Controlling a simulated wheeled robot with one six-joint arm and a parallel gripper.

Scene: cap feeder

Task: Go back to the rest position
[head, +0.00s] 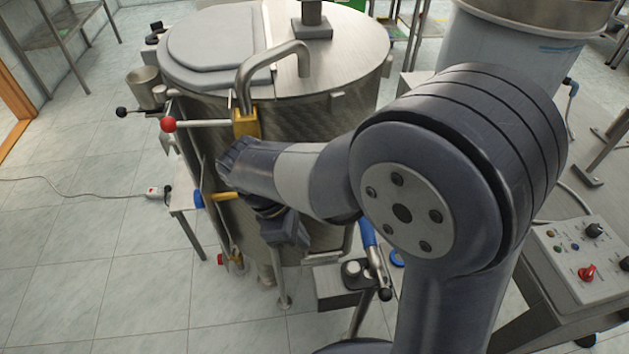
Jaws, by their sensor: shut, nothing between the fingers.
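My arm rises from the bottom right and reaches left across the picture, in front of the big steel tank (315,125). My gripper (288,236) hangs below the wrist, in front of the tank's lower side. It is small and dark in this view and partly hidden by my arm. It is shut and holds nothing.
A red-knobbed lever (168,125) and a yellow valve block (246,123) are on the tank's side, close to my wrist. A control panel (585,262) is at right.

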